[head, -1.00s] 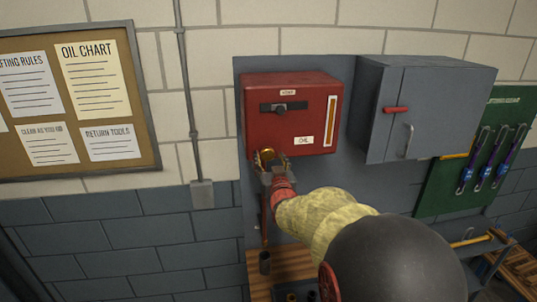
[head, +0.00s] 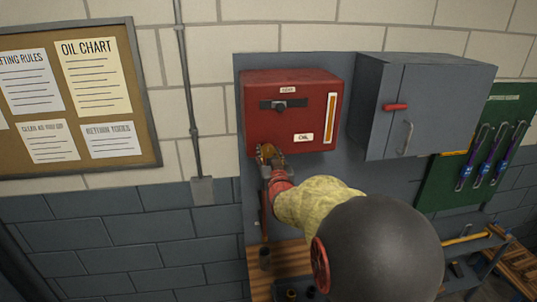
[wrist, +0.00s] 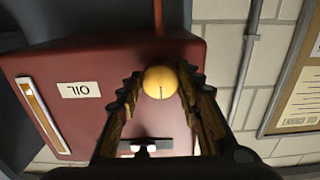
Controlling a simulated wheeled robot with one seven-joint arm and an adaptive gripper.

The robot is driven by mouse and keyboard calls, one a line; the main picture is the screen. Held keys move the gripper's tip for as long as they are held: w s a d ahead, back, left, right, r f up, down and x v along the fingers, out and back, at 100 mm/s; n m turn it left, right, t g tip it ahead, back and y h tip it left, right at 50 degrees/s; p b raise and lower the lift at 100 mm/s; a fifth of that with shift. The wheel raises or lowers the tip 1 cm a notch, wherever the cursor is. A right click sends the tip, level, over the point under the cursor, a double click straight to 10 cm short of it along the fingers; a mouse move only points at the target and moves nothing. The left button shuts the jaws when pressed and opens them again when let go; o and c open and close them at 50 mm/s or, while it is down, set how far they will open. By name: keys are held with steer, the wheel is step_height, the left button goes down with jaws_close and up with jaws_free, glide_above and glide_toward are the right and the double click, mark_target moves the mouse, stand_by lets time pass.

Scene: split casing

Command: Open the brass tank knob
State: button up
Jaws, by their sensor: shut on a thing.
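The red oil tank (head: 260,130) hangs on the grey wall panel, with an OIL label and a sight strip on its front. The round brass knob (wrist: 160,82) sits at the tank's lower edge in the wrist view, between my fingertips. In the head view my gripper (head: 269,155) is at the tank's lower left corner and mostly covers the knob. My gripper (wrist: 160,88) is shut on the brass knob, one finger on each side. A dark line marks the knob's face.
A black slider with a round grip (head: 281,106) is on the tank's front. A grey cabinet (head: 435,105) with a red lever hangs at right. A notice board (head: 150,165) is at left.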

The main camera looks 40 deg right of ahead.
steer(key=c, duration=0.5)
steer(key=shift+f+n+b, duration=0.15)
steer(key=shift+n+b, duration=0.15)
steer(key=shift+b, duration=0.5)
steer(key=shift+n+b, duration=0.3)
steer(key=shift+b, duration=0.3)
steer(key=n+b, duration=0.1)
steer(key=b, duration=0.2)
steer(key=n+b, duration=0.1)
steer(key=b, duration=0.2)
steer(key=shift+f+n, duration=0.25)
steer(key=shift+n, duration=0.05)
steer(key=n+b, duration=0.5)
steer(key=b, duration=0.6)
steer(key=shift+n, duration=0.4)
steer(key=n+b, duration=0.4)
steer(key=b, duration=0.2)
steer(key=shift+r+n+b, duration=0.1)
steer(key=shift+n+b, duration=0.2)
steer(key=shift+b, duration=0.1)
steer(key=shift+r+n+b, duration=0.2)
steer(key=shift+n+b, duration=1)
steer(key=shift+n, duration=0.5)
